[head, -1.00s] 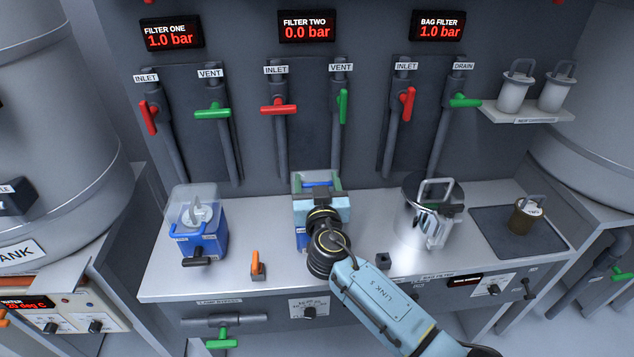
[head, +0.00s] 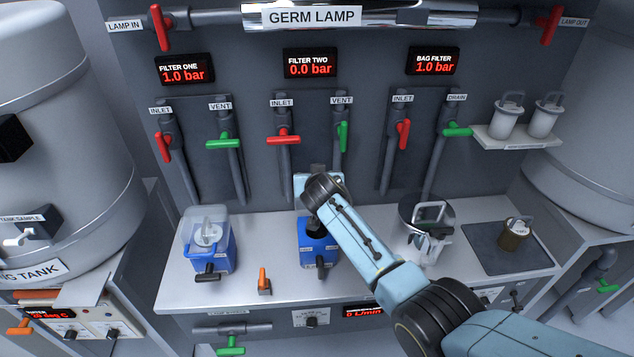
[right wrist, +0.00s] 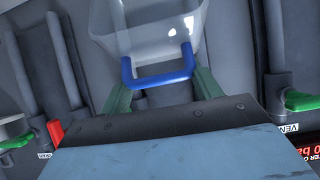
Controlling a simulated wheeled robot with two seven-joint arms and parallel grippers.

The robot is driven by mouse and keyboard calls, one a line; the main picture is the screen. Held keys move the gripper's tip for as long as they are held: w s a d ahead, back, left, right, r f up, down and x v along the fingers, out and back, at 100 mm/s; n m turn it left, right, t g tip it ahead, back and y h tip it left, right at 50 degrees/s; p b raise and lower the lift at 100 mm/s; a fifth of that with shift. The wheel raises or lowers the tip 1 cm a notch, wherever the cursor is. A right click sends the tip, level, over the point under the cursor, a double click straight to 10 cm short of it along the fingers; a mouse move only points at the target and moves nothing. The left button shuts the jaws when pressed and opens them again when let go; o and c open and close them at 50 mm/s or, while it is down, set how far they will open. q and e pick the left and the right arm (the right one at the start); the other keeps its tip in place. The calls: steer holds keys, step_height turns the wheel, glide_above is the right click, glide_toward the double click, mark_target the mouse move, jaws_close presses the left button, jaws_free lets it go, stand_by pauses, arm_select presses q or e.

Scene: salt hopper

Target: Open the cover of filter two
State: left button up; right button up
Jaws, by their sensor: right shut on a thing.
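Filter two is a blue housing (head: 316,262) with a black front handle, on the bench below the display reading 0.0 bar. My right arm covers its top in the head view. In the right wrist view, my right gripper (right wrist: 163,78) is shut on the blue handle (right wrist: 158,76) of the clear cover (right wrist: 145,40), its green fingers at both ends of the handle. In the head view the gripper's light-blue body (head: 305,184) shows above and behind the housing, its fingers hidden. The cover looks raised, but how far I cannot tell. My left gripper is not in view.
Filter one (head: 208,240) stands to the left with its clear cover down. An orange lever (head: 264,282) is between the filters. The bag filter (head: 425,225) stands to the right. Filter two's inlet handle (head: 283,140) is horizontal; its vent handle (head: 342,137) is upright.

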steer(key=shift+w+r+b, duration=0.1)
steer(key=shift+w+b, duration=0.3)
steer(key=shift+w, duration=0.35)
steer(key=shift+r, duration=0.1)
steer(key=o, duration=1.4)
steer(key=shift+s, duration=0.1)
steer(key=shift+s+r+p, duration=0.25)
steer(key=shift+s+p, duration=0.05)
steer(key=shift+s, duration=0.15)
steer(key=p+v, duration=0.2)
steer(key=v, duration=1)
